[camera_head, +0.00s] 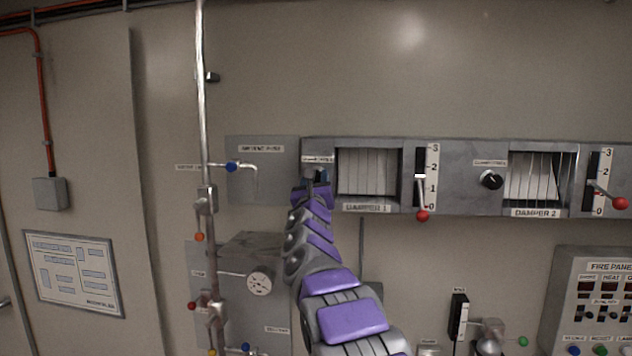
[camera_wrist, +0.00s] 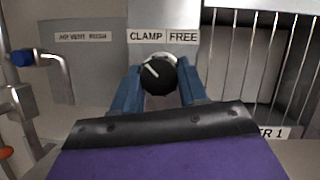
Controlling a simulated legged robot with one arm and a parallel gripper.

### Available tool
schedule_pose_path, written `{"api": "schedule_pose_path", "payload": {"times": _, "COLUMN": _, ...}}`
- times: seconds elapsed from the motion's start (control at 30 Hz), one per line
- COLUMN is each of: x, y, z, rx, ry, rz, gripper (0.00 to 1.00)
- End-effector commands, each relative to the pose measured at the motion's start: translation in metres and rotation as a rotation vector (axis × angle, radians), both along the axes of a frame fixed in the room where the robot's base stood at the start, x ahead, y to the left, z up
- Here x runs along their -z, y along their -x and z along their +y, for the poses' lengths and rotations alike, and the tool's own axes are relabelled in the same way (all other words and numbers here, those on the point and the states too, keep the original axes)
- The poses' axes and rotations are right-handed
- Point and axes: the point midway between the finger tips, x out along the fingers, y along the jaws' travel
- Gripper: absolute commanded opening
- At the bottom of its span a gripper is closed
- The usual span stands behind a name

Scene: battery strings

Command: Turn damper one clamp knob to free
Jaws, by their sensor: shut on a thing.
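The damper one clamp knob (camera_wrist: 158,75) is round and black with a white pointer line. The line points to the upper left, toward the word CLAMP on the plate (camera_wrist: 163,36) above, which reads CLAMP and FREE. My gripper (camera_wrist: 160,88) is shut on the knob, one blue finger on each side. The damper 1 louvres (camera_head: 367,172) are right of the gripper.
The damper 1 lever with a red ball (camera_head: 422,215) stands beside its scale. Damper 2 (camera_head: 534,178) has its own black knob (camera_head: 491,180) and red lever (camera_head: 620,203). A pipe with a blue handle (camera_head: 232,167) is left of my gripper. A vertical pipe (camera_head: 202,90) stands further left.

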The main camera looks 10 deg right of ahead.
Motion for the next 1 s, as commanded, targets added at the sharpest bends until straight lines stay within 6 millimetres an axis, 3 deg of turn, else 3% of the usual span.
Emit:
{"api": "schedule_pose_path", "payload": {"times": 0.47, "x": -0.0015, "y": 0.0002, "z": -0.0020, "rx": 0.003, "ry": -0.132, "rz": -0.044, "gripper": 0.12}}
{"api": "schedule_pose_path", "payload": {"times": 1.0, "x": -0.0029, "y": -0.0003, "z": 0.0016, "rx": 0.000, "ry": -0.537, "rz": -0.174, "gripper": 0.12}}
